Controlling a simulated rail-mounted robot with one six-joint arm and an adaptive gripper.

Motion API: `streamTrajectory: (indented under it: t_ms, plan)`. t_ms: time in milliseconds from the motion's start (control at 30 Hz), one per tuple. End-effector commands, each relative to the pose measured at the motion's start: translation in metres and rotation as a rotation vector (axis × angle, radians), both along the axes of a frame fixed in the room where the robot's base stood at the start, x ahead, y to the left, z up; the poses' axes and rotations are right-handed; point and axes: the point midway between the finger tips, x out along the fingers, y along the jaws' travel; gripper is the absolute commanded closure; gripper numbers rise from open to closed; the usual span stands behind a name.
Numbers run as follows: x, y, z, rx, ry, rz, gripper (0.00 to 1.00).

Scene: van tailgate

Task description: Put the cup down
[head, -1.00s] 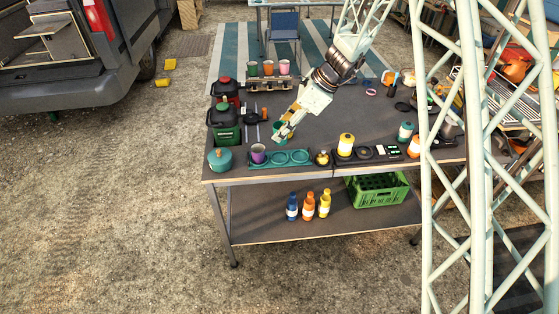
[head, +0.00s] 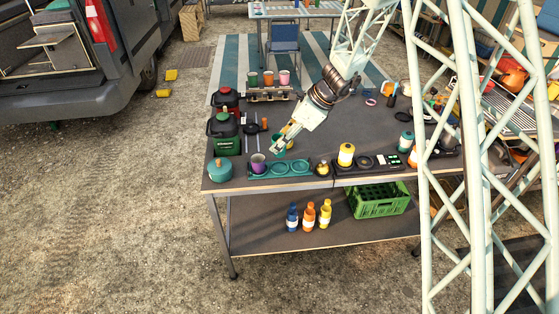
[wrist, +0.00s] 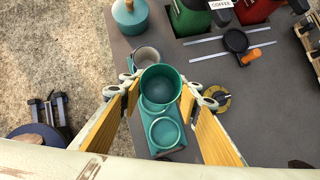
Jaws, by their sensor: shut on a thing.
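My gripper (head: 279,149) is shut on a teal cup (wrist: 161,86), with one finger on each side of it in the wrist view. The cup is upright, its open mouth toward the wrist camera. In the head view the held cup (head: 278,144) is just behind the middle of a teal holder (head: 295,167) with round rings at the table's front edge. In the wrist view the cup covers part of that holder (wrist: 180,153); one ring shows empty. A purple cup (head: 257,163) stands in the holder's left place. Whether the held cup touches the holder is hidden.
A teal pot (head: 220,170) stands left of the holder, and a small brass-coloured item (head: 322,168) right of it. Green (head: 223,132) and red canisters stand behind left. Several cups (head: 268,78) stand on a rack at the back.

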Motion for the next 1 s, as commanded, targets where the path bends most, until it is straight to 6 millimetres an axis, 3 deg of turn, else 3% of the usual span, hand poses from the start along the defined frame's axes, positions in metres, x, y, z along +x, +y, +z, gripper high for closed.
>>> streamTrajectory:
  t_ms: [233, 733, 1000]
  plan:
    - [0.0, 0.0, -0.031, -0.001, 0.002, 0.0, 0.81]
    - [0.0, 0.0, -0.038, 0.0, 0.001, -0.001, 0.81]
    - [0.0, 0.0, -0.061, 0.0, 0.002, -0.001, 0.81]
